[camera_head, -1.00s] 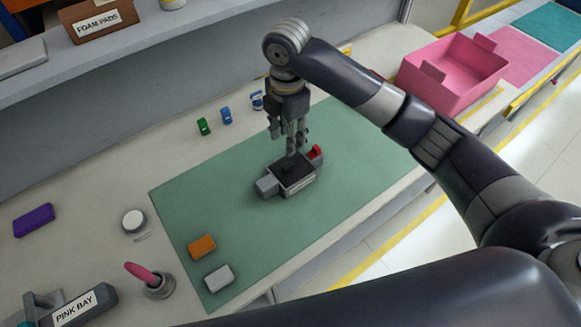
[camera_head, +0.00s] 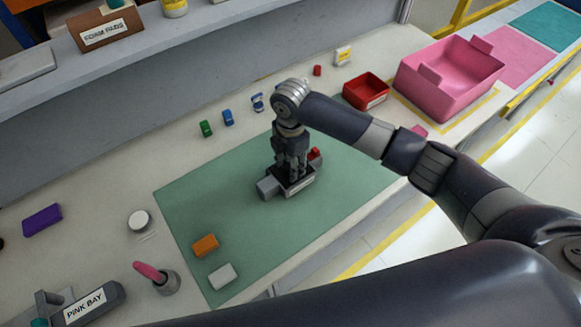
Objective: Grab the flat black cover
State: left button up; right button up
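The dashboard module (camera_head: 269,188), a small grey block with a dark top and a red part at its far right end, sits on the green mat (camera_head: 215,215). A flat black cover (camera_head: 299,186) appears as the dark patch on top of the module, partly hidden by my fingers. My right gripper (camera_head: 290,176) points down, with its fingertips at the module's dark top. The fingers are too small and overlapped to tell if they are open or shut on the cover. My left gripper is out of view.
An orange block (camera_head: 205,245) and a white block (camera_head: 222,276) lie at the mat's near left corner. Green (camera_head: 206,129) and blue (camera_head: 227,117) pieces stand behind the mat. A red bin (camera_head: 366,91) and a pink crate (camera_head: 452,75) are at the right.

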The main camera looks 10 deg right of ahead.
grip_shut()
jog(key=shift+r, duration=0.15)
